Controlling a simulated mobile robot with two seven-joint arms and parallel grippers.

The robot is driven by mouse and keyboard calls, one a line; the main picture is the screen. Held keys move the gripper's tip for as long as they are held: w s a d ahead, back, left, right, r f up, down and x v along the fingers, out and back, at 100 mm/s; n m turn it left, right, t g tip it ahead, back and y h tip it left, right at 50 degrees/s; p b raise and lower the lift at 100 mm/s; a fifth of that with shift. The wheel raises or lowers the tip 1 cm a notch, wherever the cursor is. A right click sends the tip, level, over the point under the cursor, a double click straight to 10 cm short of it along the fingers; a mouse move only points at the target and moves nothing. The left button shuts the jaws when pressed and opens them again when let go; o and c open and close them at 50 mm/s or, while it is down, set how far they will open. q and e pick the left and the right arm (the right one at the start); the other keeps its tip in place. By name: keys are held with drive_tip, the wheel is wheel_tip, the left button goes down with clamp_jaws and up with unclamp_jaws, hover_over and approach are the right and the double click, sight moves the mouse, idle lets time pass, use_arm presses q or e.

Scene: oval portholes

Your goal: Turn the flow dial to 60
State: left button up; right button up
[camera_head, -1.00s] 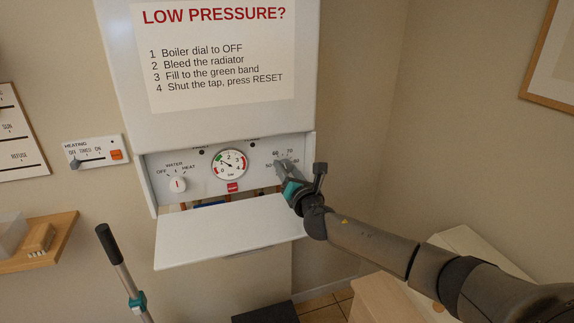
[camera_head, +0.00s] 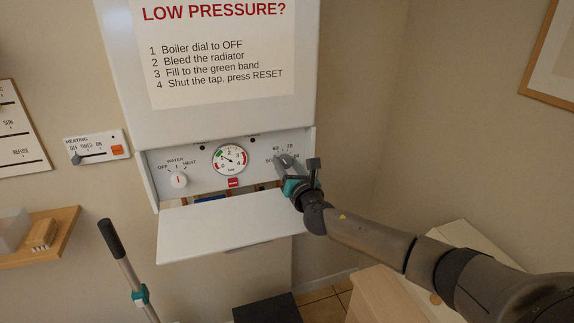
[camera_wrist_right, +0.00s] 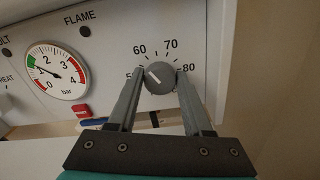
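The flow dial is a round grey knob (camera_wrist_right: 160,77) with a white pointer line, at the right of the boiler panel. In the right wrist view its pointer tilts up and left, towards the stretch between 50 and 60. My right gripper (camera_wrist_right: 161,82) has one finger on each side of the knob and appears shut on it; the exact contact is hard to see. In the head view my right gripper (camera_head: 285,167) reaches the dial from the lower right and hides most of it. My left gripper is not in view.
A pressure gauge (camera_head: 230,160), a white mode dial (camera_head: 179,181) and a red button (camera_head: 233,182) sit left of the flow dial. The white flap (camera_head: 225,228) hangs open below. A black-handled pole (camera_head: 122,258) stands at the lower left, near a wooden shelf (camera_head: 62,235).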

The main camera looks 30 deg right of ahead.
drive_tip(key=o, duration=0.4)
drive_tip(key=shift+c, duration=0.2)
drive_tip(key=shift+s, duration=0.1)
drive_tip(key=v, duration=1.5)
drive_tip(key=shift+s+d+b, duration=0.1)
drive_tip(key=shift+b, duration=0.25)
